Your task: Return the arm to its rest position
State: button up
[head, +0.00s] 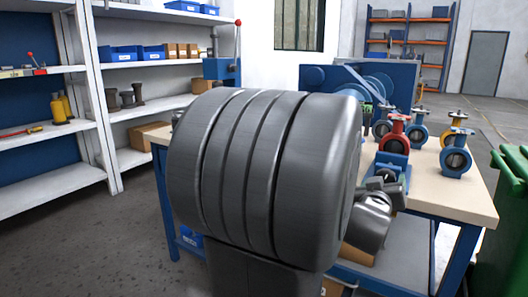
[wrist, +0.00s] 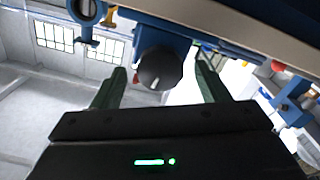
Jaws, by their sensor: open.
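My gripper (wrist: 160,70) shows in the wrist view with its two dark green fingers spread wide apart. Nothing is visibly held between them. A dark round part on a blue body (wrist: 160,35) appears between the fingers; I cannot tell its distance, and no contact shows. In the head view my large grey arm link fills the middle and hides much of the workbench.
A green bin (head: 505,225) stands at right. White shelves (head: 150,105) stand at left, with open floor (head: 75,235) in front.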

jog(key=m+b, duration=0.1)
jog(key=m, duration=0.5)
jog(key=m+b, duration=0.1)
jog(key=m, duration=0.5)
jog(key=w+m+b, duration=0.1)
jog(key=m, duration=0.5)
jog(key=shift+d+m, duration=0.25)
jog(key=shift+m, duration=0.15)
jog(key=shift+a, duration=0.1)
dwell(0.4)
